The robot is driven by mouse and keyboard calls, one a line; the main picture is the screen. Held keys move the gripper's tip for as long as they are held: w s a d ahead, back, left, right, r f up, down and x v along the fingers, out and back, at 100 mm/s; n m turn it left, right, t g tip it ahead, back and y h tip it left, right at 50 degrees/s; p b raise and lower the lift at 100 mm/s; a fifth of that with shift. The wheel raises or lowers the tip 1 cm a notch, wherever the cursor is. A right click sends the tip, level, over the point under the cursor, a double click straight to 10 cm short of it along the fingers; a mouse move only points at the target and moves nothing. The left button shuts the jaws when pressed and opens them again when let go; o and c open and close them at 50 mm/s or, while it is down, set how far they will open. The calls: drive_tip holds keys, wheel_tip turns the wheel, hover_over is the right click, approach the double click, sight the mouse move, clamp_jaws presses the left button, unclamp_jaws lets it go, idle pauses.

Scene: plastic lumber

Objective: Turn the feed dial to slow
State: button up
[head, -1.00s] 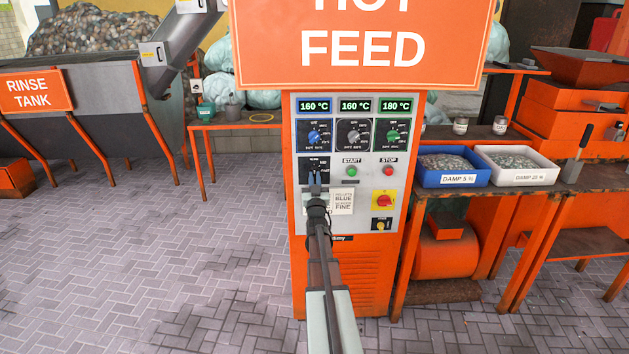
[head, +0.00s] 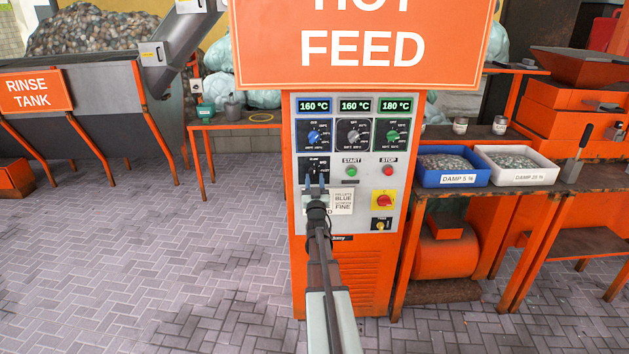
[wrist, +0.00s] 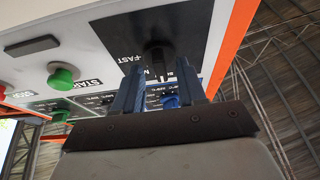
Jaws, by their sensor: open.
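The feed dial is a black knob on a black plate (head: 305,164) on the control panel, below the leftmost temperature dial. In the wrist view the black knob (wrist: 158,48) shows up close, with FAST printed on the left and lettering partly hidden on the right. Its exact pointer setting is hard to tell. My gripper (head: 314,178) is just in front of and slightly below the dial, its blue fingers open. In the wrist view the fingers of my gripper (wrist: 158,72) stand either side of the knob's line; contact cannot be told.
A green START button (head: 352,171) and a red STOP button (head: 388,171) sit right of the dial. A red-and-yellow switch (head: 384,200) is lower right. Three temperature dials lie above, including the blue one (head: 314,137). A small paper card (head: 343,202) is beside my gripper.

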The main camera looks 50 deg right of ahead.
drive_tip(key=v, duration=1.3)
wheel_tip(320, 180, down, 14)
drive_tip(key=g+y, duration=0.5)
drive_tip(key=y, duration=0.1)
drive_tip(key=s+a+f+g+y, duration=0.6)
drive_tip(key=s+a+f, duration=0.25)
drive_tip(key=f, duration=0.45)
drive_tip(key=s+a+f+n+g+y, duration=0.1)
drive_tip(key=s+a+f+n+g, duration=0.2)
drive_tip(key=a, duration=1.1)
drive_tip(key=s+a+f+n+g+y, duration=0.1)
drive_tip(key=s+a+f+n+g, duration=0.2)
drive_tip(key=s+a+f, duration=0.6)
drive_tip(key=s+a+f+n+g+y, duration=0.1)
drive_tip(key=s+a+f+g, duration=0.4)
drive_tip(key=s+a, duration=0.9)
drive_tip(key=a+f+n, duration=0.1)
drive_tip(key=a+f, duration=0.1)
drive_tip(key=a, duration=0.5)
drive_tip(key=shift+n+g+y, duration=0.3)
drive_tip(key=shift+n+y, duration=0.1)
